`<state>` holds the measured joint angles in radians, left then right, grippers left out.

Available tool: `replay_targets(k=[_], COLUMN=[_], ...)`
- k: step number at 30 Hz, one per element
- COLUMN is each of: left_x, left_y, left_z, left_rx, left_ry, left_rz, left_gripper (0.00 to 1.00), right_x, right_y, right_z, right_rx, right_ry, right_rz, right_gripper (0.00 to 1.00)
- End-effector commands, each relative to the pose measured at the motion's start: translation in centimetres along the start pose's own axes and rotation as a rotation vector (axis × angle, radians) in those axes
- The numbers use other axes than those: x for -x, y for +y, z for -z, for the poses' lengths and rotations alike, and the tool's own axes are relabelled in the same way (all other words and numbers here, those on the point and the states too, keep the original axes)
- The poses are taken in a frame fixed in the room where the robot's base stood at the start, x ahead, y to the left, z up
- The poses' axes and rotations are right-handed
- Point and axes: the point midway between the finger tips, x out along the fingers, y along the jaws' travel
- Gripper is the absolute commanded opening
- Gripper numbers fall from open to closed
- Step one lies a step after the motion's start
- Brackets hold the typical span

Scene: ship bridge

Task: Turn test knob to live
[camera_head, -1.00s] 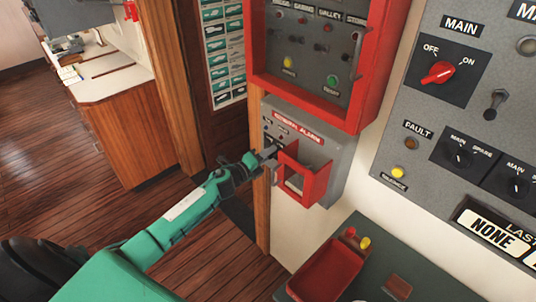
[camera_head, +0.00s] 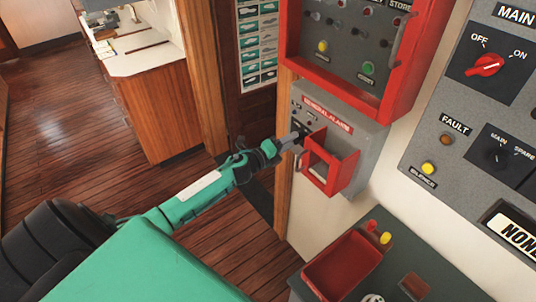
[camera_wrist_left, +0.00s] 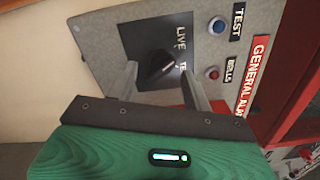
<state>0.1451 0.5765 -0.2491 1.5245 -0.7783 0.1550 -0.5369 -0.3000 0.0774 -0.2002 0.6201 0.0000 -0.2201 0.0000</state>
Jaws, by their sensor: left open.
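The test knob (camera_wrist_left: 160,66) is a small black knob on a dark plate with the words LIVE and, partly hidden, another label beginning "TE". It sits on the grey general alarm box (camera_head: 368,134). My left gripper (camera_wrist_left: 163,82) is open, with one finger on each side of the knob in the left wrist view. I cannot tell if the fingers touch it. In the head view my left gripper (camera_head: 291,141) is at the left part of the box and hides the knob. My right gripper is not in view.
A red hinged frame (camera_head: 331,165) sticks out from the alarm box just right of my left gripper. A blue button (camera_wrist_left: 217,26) and a red button (camera_wrist_left: 212,73) are near the knob. A red-framed panel (camera_head: 370,98) is above, and a red tray (camera_head: 341,262) below.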

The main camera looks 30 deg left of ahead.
Motion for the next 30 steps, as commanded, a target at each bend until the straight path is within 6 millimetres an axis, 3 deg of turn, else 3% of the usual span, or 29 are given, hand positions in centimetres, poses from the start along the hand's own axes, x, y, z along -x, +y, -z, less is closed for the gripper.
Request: replay_targets(k=[6,16,22,30], left_x=[4.0,8.9,10.7,11.2], left_y=[0.5,0.4,0.2,0.0], left_z=[0.2,0.2,0.1,0.0], left_rx=[0.0,0.001,0.002,0.002], left_ry=[0.002,0.003,0.002,0.001], left_rz=[-0.002,-0.002,-0.002,0.0], left_gripper=[0.5,0.5,0.5,0.5], right_x=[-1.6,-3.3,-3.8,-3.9], right_y=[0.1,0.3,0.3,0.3], right_z=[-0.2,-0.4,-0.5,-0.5], right_rx=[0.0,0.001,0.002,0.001], right_ry=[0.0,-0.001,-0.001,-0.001], right_rz=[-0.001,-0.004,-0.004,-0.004], right_gripper=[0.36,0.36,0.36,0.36])
